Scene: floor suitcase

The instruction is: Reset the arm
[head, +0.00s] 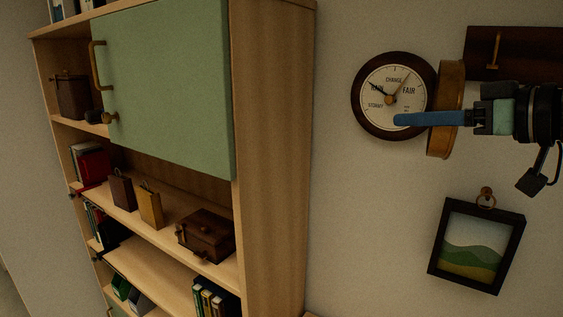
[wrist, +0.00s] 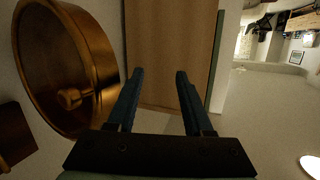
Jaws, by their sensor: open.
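My gripper (head: 398,120) extends in from the right in the head view, in front of the wall. It points left and overlaps the lower part of a round barometer (head: 379,84) on the wall. In the wrist view my gripper (wrist: 154,76) shows two blue fingers spread apart with nothing between them. The wooden side of the shelf unit (wrist: 168,50) shows beyond the fingers.
A brass-coloured round object (head: 445,108) sits close beside my gripper; it also shows large in the wrist view (wrist: 103,60). A framed picture (head: 474,247) hangs below. The bookcase (head: 272,150), with a green door (head: 165,80), stands left. Bare wall lies between.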

